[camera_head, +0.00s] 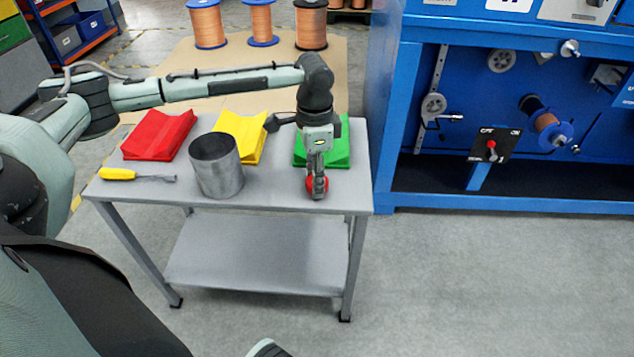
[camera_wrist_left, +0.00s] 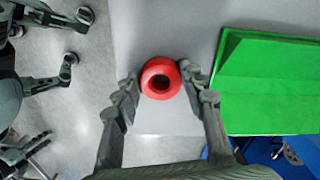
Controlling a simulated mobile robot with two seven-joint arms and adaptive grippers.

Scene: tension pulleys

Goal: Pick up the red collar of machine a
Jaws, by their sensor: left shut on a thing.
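The red collar is a small red ring with a dark hole, seen from above in the wrist view (camera_wrist_left: 160,66). In the head view its red edge (camera_head: 309,184) shows near the front right of the grey table (camera_head: 270,196). My left gripper (camera_head: 317,187) points down over the table, with its fingers around the collar. In the wrist view one finger presses on each side of the ring, and the gripper is shut on it. In the head view the fingers hide much of the collar. My right gripper is not clearly seen.
The table also holds a red bin (camera_head: 158,136), a yellow bin (camera_head: 238,137), a green bin (camera_head: 338,150) behind the gripper, a grey metal cylinder (camera_head: 217,170) and a yellow-handled screwdriver (camera_head: 120,174). A blue machine (camera_head: 420,110) stands to the right.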

